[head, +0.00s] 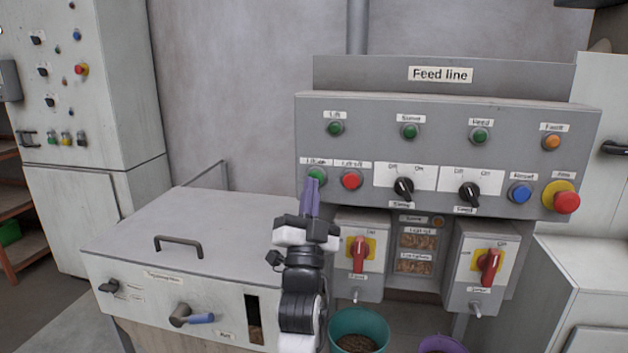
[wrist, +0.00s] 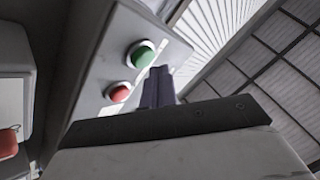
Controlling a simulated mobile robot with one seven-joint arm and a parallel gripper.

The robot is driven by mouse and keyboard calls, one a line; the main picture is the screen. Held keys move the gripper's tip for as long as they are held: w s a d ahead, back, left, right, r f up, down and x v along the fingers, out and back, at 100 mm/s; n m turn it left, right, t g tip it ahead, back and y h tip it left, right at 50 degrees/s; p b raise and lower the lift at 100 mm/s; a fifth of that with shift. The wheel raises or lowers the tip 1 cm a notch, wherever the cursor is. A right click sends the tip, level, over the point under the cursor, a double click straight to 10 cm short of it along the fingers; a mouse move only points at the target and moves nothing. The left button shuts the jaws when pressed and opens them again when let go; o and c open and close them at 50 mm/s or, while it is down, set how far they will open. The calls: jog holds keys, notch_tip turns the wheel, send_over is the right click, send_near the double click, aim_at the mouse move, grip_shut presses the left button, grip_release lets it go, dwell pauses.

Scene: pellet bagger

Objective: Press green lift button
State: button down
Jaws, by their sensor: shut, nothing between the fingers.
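The green lift button (head: 317,175) sits at the lower left of the grey Feed line panel (head: 450,115), under a small white label. The red lift button (head: 351,180) is just to its right. In the wrist view the green button (wrist: 141,54) and the red button (wrist: 119,92) show beyond my fingers. My gripper (head: 312,181) is shut and empty, its purple fingers pointing up in front of the green button and covering part of it. In the wrist view the fingertips (wrist: 160,70) are close to the green button; I cannot tell whether they touch it.
Black selector knobs (head: 403,189), a blue button (head: 519,192) and a red stop button on yellow (head: 566,202) are further right. Red rotary switches (head: 359,254) hang below the panel. A grey bin with a handle (head: 178,246) stands left, and a teal bucket (head: 358,322) below.

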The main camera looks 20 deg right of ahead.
jog(key=shift+w+d, duration=0.2)
jog(key=shift+w, duration=0.1)
jog(key=shift+w+d, duration=0.2)
jog(key=shift+w, duration=0.05)
dwell(0.5)
jog(key=shift+s+a, duration=0.45)
jog(key=shift+s, duration=0.2)
jog(key=shift+b, duration=0.3)
jog(key=s+a, duration=0.1)
jog(key=s, duration=0.1)
jog(key=s+a+b, duration=0.1)
jog(key=s+a, duration=0.1)
jog(key=s, duration=0.1)
jog(key=shift+a, duration=0.2)
